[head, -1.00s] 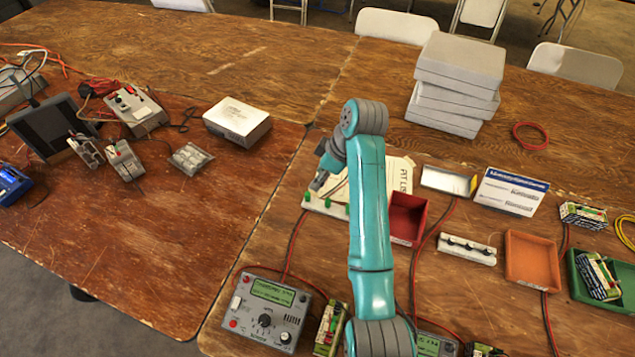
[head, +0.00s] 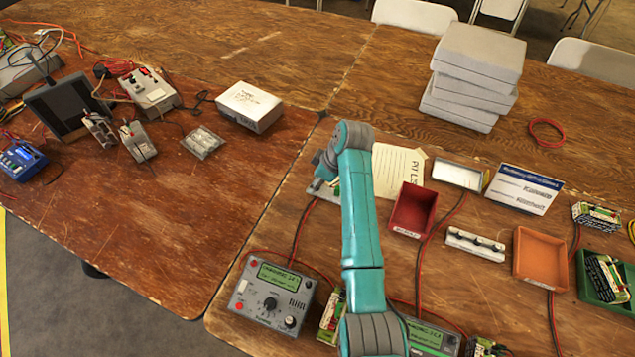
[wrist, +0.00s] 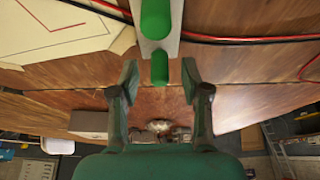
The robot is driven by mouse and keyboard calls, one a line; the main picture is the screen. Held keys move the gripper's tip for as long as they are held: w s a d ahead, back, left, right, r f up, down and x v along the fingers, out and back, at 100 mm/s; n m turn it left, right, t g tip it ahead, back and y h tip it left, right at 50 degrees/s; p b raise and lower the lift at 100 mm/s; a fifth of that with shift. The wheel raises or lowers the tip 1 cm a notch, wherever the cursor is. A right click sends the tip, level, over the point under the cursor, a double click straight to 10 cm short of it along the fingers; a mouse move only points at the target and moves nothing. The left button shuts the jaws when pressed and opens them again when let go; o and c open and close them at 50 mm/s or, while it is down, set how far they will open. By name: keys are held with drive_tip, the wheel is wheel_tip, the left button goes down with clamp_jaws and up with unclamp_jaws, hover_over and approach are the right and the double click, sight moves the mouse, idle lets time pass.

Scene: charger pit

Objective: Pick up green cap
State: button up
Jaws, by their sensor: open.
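Two green caps stand on a narrow white strip (wrist: 171,44) in the wrist view. The larger-looking green cap (wrist: 155,18) is at the top edge, and the other green cap (wrist: 159,68) is just below it. My gripper (wrist: 158,82) is open and empty, with one finger on each side of the lower cap near the fingertips. I cannot tell whether either finger touches it. In the head view my gripper (head: 318,186) is low over the white strip, and my arm hides most of the strip and caps.
A red bin (head: 413,210) and a paper list (head: 398,170) lie right of my gripper. A grey meter (head: 270,293) sits nearer, with red and black cables running by the strip. A white box (head: 249,106) stands at the back left. Bare wood lies left of the strip.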

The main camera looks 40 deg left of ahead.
drive_tip(key=c, duration=0.8)
wheel_tip(320, 180, up, 10)
idle(0.4)
